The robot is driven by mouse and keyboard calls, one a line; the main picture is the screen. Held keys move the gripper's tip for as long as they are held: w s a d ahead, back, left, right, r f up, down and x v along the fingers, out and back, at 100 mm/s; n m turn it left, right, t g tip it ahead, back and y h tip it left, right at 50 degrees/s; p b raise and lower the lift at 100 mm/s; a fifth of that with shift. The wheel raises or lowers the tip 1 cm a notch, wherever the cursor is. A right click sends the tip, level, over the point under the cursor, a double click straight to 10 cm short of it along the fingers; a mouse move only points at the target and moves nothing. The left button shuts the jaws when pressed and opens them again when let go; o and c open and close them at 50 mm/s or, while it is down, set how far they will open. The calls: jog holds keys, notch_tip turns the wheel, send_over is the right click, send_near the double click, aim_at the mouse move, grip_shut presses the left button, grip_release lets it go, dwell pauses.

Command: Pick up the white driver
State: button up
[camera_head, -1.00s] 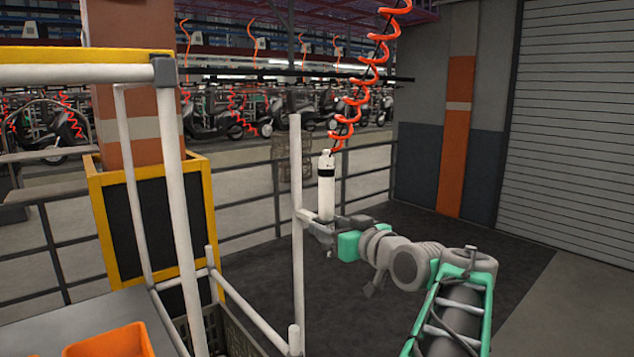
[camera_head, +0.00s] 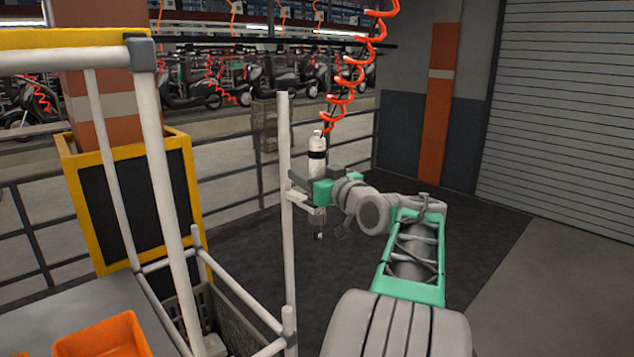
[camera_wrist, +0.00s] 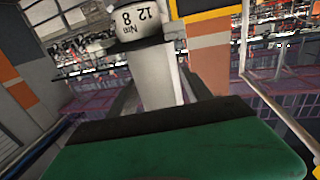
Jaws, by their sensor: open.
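The white driver (camera_head: 317,160) hangs upright from an orange coiled cord, with a black band near its top. My gripper (camera_head: 303,190) is level with its middle; the green and grey gripper body hides part of it, and its tip shows below. In the wrist view the driver (camera_wrist: 160,78) stands just beyond the green palm, between the dark fingers, with a white collar marked "Nm 12 8" above. The jaws are open; whether a finger touches the driver I cannot tell.
A white post (camera_head: 286,240) of a frame stands close left of my gripper. An orange bin (camera_head: 105,335) sits on a grey surface at lower left. A yellow-framed dark panel (camera_head: 150,195) and a railing stand behind. The dark mat (camera_head: 450,235) at right is clear.

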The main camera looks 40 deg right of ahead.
jog(key=shift+c, duration=0.5)
grip_shut()
